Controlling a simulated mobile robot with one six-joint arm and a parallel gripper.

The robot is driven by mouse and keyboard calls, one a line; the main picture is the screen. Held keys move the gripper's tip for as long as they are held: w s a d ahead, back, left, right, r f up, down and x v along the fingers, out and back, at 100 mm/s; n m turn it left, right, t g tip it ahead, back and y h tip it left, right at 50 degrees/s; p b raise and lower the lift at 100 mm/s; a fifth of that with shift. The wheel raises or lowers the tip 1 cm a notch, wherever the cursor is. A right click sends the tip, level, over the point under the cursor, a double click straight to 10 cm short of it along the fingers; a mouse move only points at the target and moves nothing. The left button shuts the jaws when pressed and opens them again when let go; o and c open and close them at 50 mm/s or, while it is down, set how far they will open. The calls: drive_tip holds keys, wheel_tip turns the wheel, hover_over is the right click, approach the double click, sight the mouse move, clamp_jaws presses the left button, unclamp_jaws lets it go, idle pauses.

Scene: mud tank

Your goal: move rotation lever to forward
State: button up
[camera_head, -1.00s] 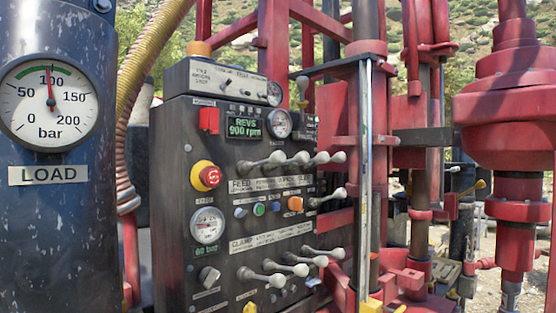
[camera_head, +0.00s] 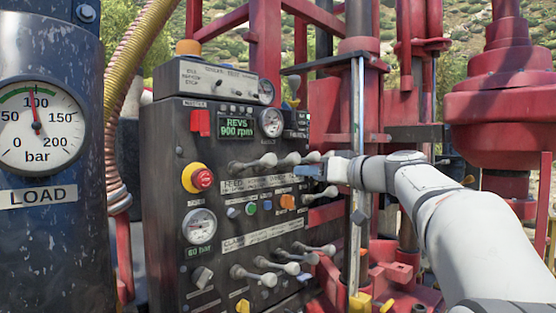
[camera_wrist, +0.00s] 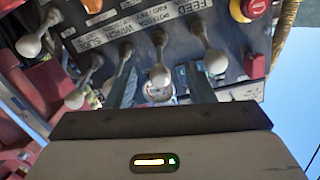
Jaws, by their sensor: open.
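The dark control panel (camera_head: 160,230) shows a top row of grey-knobbed levers. The rotation lever (camera_wrist: 160,75) appears to be the second from the right of that row in the wrist view, by a partly readable label. It also shows in the head view (camera_head: 292,158), second from the left. The feed lever (camera_wrist: 215,62) is beside it. My gripper (camera_wrist: 161,90) is open, with one finger on each side of the rotation lever's knob; contact cannot be told. In the head view my gripper (camera_head: 312,170) is at the row's right part, partly covering the panel.
A lower row of levers (camera_head: 290,268) and a red emergency button (camera_head: 202,179) are on the panel. A metal post (camera_head: 357,130) stands right of the panel, close to my arm. A load gauge (camera_head: 38,125) is at the left.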

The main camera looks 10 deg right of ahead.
sight(298, 159)
drive_tip(key=r, duration=0.1)
drive_tip(key=w+r, duration=0.1)
drive_tip(key=shift+d+r+t, duration=0.35)
drive_tip(key=shift+t, duration=0.05)
drive_tip(key=p+x, duration=0.3)
drive_tip(key=x, duration=0.3)
drive_tip(key=shift+a+r, duration=0.1)
drive_tip(key=shift+a, duration=0.1)
drive_tip(key=shift+w+a, duration=0.3)
drive_tip(key=shift+w, duration=0.15)
clamp_jaws()
drive_tip(key=shift+d, duration=0.1)
